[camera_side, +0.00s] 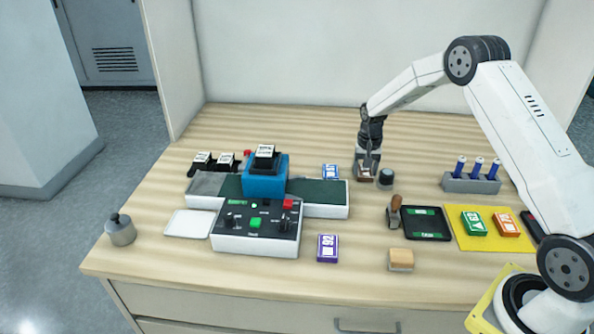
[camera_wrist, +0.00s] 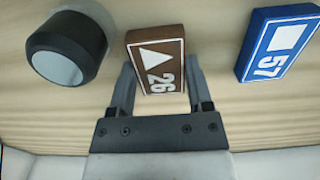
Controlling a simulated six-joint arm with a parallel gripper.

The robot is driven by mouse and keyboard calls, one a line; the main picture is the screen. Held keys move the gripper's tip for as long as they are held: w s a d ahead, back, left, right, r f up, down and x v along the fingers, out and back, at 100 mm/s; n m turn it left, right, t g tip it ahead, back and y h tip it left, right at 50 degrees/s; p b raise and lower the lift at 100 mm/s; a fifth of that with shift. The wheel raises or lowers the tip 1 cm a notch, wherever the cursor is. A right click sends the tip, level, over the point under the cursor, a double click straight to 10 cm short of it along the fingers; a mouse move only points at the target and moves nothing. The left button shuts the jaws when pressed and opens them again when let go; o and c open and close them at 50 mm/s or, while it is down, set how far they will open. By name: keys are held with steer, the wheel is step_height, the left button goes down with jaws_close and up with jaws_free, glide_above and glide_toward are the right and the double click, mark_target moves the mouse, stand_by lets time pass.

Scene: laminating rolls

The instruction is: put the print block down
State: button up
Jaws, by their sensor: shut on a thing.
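My gripper (camera_side: 369,166) is low over the back middle of the table, pointing down. In the wrist view my gripper (camera_wrist: 160,64) has its two fingers closed on the sides of a brown print block (camera_wrist: 158,58), marked with a white triangle and 26. The brown block also shows in the side view (camera_side: 364,176), partly hidden by the fingers. It is at or just above the wood; I cannot tell whether it touches.
A dark round knob-like piece (camera_side: 386,177) stands close right of my gripper. A blue block 57 (camera_side: 330,171) lies to the left. The laminating machine (camera_side: 264,180) stands further left. A stamp (camera_side: 394,211) and a black tray (camera_side: 426,224) are nearer the front. Bare wood lies behind my gripper.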

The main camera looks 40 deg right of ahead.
mark_target(365, 171)
steer(key=shift+f, duration=0.1)
steer(key=o, duration=1.3)
steer(key=shift+c, duration=0.2)
step_height(365, 171, up, 12)
steer(key=s+a+f+n+t, duration=0.1)
steer(key=s+a+n, duration=0.8)
steer(key=s+a, duration=1)
steer(key=s+t, duration=0.1)
steer(key=s, duration=0.2)
steer(key=shift+s+f+t, duration=0.2)
steer(key=shift+f+t, duration=0.05)
steer(key=shift+t, duration=0.05)
